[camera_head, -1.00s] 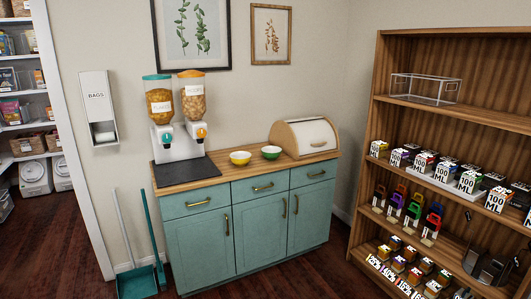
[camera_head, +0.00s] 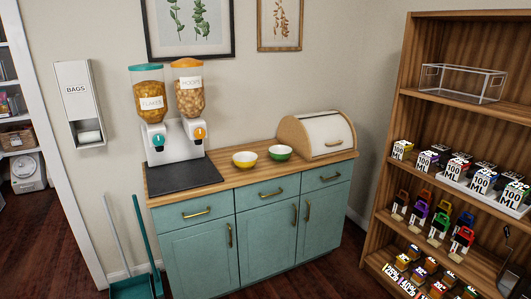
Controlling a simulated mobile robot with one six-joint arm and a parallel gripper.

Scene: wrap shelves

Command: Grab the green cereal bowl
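The green cereal bowl (camera_head: 280,152) stands upright on the wooden top of the teal cabinet, between a yellow bowl and the bread box. It is small, with a white inside. The yellow bowl (camera_head: 244,159) stands just to its left, close beside it. The wooden countertop (camera_head: 232,178) carries both bowls. My gripper is not in view.
A cereal dispenser (camera_head: 178,138) and a dark mat (camera_head: 183,177) are on the counter's left. A bread box (camera_head: 318,134) stands right of the bowls. A wooden shelf (camera_head: 409,119) with goods is at right. A teal dustpan (camera_head: 133,287) leans near the cabinet. Some dark floor (camera_head: 338,268) shows in front.

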